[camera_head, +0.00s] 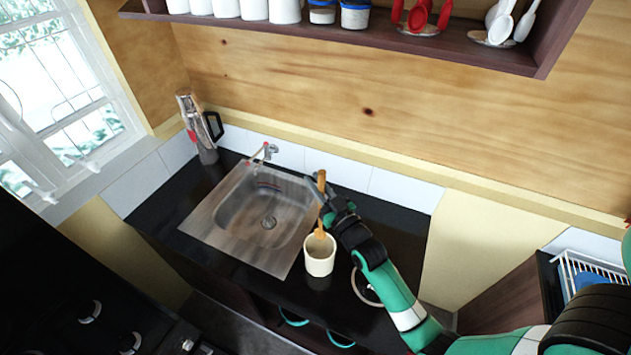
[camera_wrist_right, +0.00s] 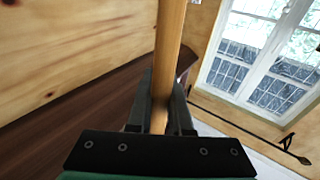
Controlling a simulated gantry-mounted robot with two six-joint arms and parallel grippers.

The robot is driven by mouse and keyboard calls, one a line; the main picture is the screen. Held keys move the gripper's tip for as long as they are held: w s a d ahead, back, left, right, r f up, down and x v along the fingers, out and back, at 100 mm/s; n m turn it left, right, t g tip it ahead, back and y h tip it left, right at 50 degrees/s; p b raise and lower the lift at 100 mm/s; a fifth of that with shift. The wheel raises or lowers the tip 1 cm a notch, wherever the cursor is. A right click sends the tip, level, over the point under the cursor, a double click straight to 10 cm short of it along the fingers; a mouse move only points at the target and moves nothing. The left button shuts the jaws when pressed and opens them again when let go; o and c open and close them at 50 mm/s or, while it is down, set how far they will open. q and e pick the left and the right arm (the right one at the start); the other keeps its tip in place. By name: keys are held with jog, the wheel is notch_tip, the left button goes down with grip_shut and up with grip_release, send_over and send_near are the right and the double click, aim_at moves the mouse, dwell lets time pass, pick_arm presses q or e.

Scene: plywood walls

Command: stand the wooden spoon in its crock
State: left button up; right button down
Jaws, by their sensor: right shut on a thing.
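The cream crock (camera_head: 319,266) stands upright on the black counter, just right of the sink, its open top facing up. My right gripper (camera_head: 324,204) is shut on the wooden spoon (camera_head: 321,182), above and behind the crock. The spoon is close to upright, and its lower end overlaps the crock's far rim in the head view. I cannot tell whether that end is inside the opening or just above it. In the right wrist view the spoon's handle (camera_wrist_right: 169,45) runs up between the fingers (camera_wrist_right: 160,105). My left gripper is not in view.
The steel sink (camera_head: 226,205) with its tap (camera_head: 264,152) lies left of the crock. A blender (camera_head: 199,128) stands in the back left corner. A plate rim (camera_head: 359,290) shows beside my right arm. A shelf (camera_head: 440,43) with jars and utensils hangs above.

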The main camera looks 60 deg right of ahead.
notch_tip(320, 180, down, 12)
jog(key=b, duration=1)
jog(key=c, duration=0.8)
grip_release()
jog(key=shift+o, duration=0.2)
jog(key=shift+s+a, duration=0.1)
jog(key=b+v, duration=0.1)
jog(key=v, duration=1)
jog(key=shift+s, duration=0.15)
